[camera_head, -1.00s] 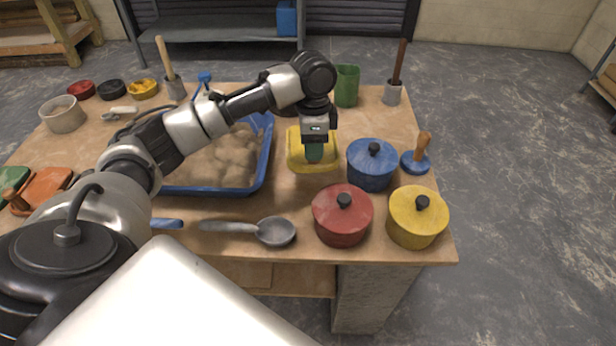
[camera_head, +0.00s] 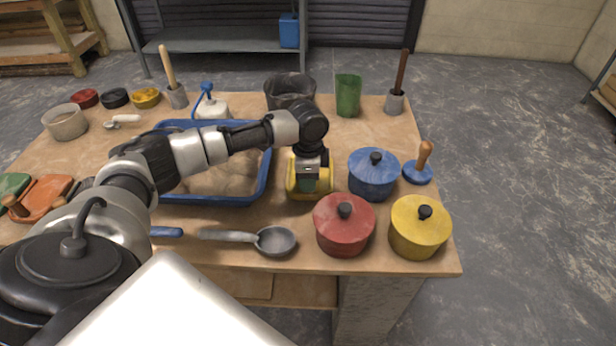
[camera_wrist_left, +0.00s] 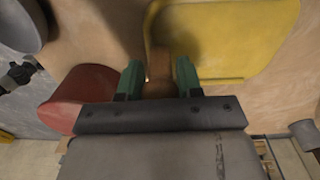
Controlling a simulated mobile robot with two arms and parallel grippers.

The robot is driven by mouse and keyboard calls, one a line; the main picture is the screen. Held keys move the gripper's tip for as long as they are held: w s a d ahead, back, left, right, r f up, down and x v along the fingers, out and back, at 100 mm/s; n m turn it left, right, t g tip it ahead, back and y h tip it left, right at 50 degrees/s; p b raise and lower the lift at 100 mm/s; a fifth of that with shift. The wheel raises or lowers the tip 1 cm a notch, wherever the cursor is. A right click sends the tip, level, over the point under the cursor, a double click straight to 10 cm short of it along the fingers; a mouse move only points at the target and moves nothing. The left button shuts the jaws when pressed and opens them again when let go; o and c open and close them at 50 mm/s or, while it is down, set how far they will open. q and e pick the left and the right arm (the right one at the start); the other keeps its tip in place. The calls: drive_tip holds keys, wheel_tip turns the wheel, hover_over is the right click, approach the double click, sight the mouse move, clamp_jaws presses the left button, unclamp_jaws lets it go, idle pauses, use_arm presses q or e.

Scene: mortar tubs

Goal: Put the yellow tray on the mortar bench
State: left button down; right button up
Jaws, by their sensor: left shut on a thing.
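The yellow tray (camera_head: 296,185) is at the middle of the mortar bench (camera_head: 345,137), between the blue tub and the red pot. My left gripper (camera_head: 311,185) points down at it, its green fingers over the tray. In the left wrist view the tray (camera_wrist_left: 235,35) fills the upper right, and the left gripper (camera_wrist_left: 159,80) is shut on a brown part at the tray's near edge, probably its handle. Whether the tray's underside touches the bench top is hidden. My right gripper is not in view.
A blue tub (camera_head: 264,175) lies left of the tray. A red pot (camera_head: 343,230), a blue pot (camera_head: 373,177) and a yellow pot (camera_head: 419,232) stand to its right and front. A ladle (camera_head: 276,241) lies at the front. A black bucket (camera_head: 290,88) and green cup (camera_head: 348,95) stand behind.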

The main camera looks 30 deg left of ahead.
use_arm(q)
drive_tip(key=c, duration=0.8)
unclamp_jaws()
drive_tip(key=shift+o, duration=0.3)
drive_tip(key=shift+r, duration=0.1)
wheel_tip(320, 180, up, 11)
drive_tip(key=shift+w+a+r, duration=0.1)
drive_tip(key=shift+r, duration=0.35)
drive_tip(key=shift+f, duration=0.1)
